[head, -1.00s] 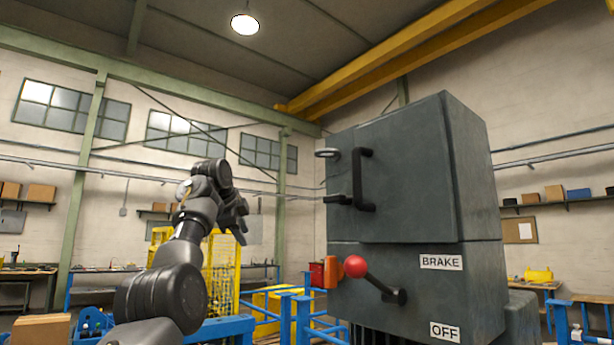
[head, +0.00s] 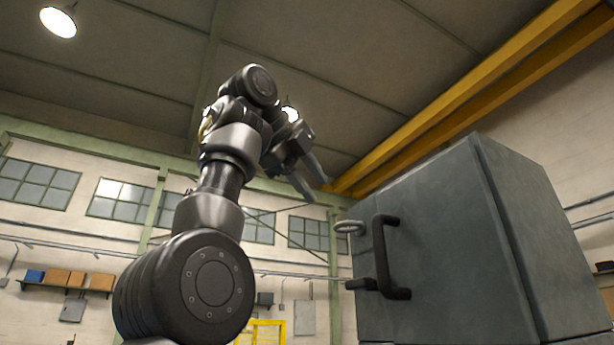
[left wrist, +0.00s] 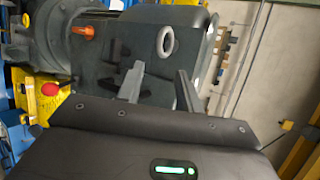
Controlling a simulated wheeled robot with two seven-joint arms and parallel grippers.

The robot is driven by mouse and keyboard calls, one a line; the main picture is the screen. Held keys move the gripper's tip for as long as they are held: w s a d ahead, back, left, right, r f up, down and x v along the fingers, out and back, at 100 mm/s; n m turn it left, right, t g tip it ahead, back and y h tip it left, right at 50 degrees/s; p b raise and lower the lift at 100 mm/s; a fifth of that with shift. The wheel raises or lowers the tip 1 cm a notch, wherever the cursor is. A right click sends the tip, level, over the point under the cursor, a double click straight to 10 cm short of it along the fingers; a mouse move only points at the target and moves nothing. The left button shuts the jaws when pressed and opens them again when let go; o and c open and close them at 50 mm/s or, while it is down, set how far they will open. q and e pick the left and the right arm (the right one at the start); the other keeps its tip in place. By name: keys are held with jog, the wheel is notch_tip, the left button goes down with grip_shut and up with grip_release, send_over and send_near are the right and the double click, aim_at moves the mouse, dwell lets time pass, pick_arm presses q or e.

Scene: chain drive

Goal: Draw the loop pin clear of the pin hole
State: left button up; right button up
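The loop pin (head: 350,227) shows as a pale metal ring at the left edge of the dark grey cabinet (head: 460,240), beside its black handle. In the left wrist view the ring (left wrist: 166,40) appears beyond and roughly between my fingertips, apart from them. The pin's shank and the pin hole are hidden. My left gripper (head: 316,190) is open and empty, up and to the left of the ring in the head view. Its two separate fingers also show in the left wrist view (left wrist: 160,72). My right gripper is not in view.
The black handle (head: 388,257) projects from the cabinet close to the ring. Open air surrounds my left gripper in the head view.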

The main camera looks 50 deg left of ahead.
pick_arm(q)
jog(key=x, duration=0.9)
jog(key=shift+w, duration=0.35)
jog(key=shift+f, duration=0.15)
jog(key=shift+c, duration=0.5)
grip_shut()
